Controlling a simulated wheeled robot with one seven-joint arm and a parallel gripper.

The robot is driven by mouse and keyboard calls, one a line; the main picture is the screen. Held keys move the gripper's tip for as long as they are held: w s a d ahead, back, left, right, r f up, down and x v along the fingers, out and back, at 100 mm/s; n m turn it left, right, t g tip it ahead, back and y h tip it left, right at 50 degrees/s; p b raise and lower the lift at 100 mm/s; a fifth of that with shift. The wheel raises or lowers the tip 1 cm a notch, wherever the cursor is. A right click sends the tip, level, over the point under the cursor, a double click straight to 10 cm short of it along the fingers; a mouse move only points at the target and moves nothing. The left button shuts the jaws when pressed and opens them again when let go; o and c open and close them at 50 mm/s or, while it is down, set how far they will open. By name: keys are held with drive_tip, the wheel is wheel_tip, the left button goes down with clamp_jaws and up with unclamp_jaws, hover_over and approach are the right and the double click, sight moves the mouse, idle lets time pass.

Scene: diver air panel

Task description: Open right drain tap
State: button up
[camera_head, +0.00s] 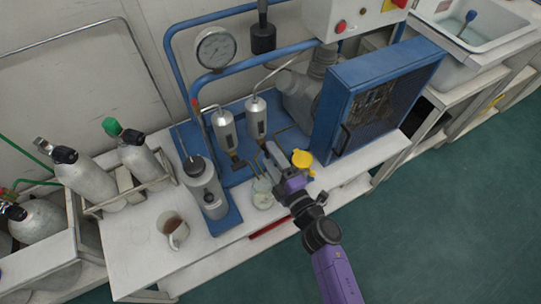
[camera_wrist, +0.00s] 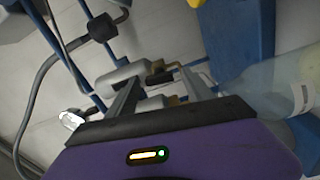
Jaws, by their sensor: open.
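Two silver cylinders hang side by side on the blue frame in the head view: a left one (camera_head: 224,131) and a right one (camera_head: 256,118). Each has a small drain fitting at its bottom. The right drain tap is mostly hidden behind my gripper (camera_head: 270,153) in the head view. In the wrist view, my gripper (camera_wrist: 160,74) is open. A black tap handle (camera_wrist: 158,79) with brass beside it appears between the fingers. I cannot tell whether they touch it, or which cylinder it belongs to. A clear jar (camera_head: 262,198) stands below the taps; it also shows in the wrist view (camera_wrist: 262,85).
A yellow piece (camera_head: 302,159) is close to my gripper's right. A blue guarded cabinet (camera_head: 375,100) stands farther right. A silver canister (camera_head: 205,188) and a mug (camera_head: 173,232) are on the left. A pressure gauge (camera_head: 214,48) is above.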

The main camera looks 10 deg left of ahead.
drive_tip(key=v, duration=0.7)
drive_tip(key=shift+p, duration=0.45)
drive_tip(key=shift+d, duration=0.1)
wheel_tip(320, 180, up, 5)
drive_tip(key=d+m+t, duration=0.2)
drive_tip(key=m, duration=0.2)
drive_tip(key=s+d+r+m+h, duration=0.3)
drive_tip(key=s+d+m, duration=0.3)
drive_tip(key=s, duration=0.4)
drive_tip(key=s+d+r+m+g+h+p, duration=0.1)
drive_tip(key=s+d+r+m+h, duration=0.2)
drive_tip(key=s, duration=0.8)
drive_tip(key=s+d+r+m+g+h, duration=0.1)
drive_tip(key=s+d+r+m+h, duration=0.3)
drive_tip(key=s+d+m, duration=0.4)
drive_tip(key=s+r+m, duration=0.1)
drive_tip(key=s+m, duration=0.1)
drive_tip(key=s, duration=0.1)
drive_tip(key=shift+s+d+r, duration=0.2)
drive_tip(key=shift+d+r, duration=0.05)
drive_tip(key=shift+d, duration=0.1)
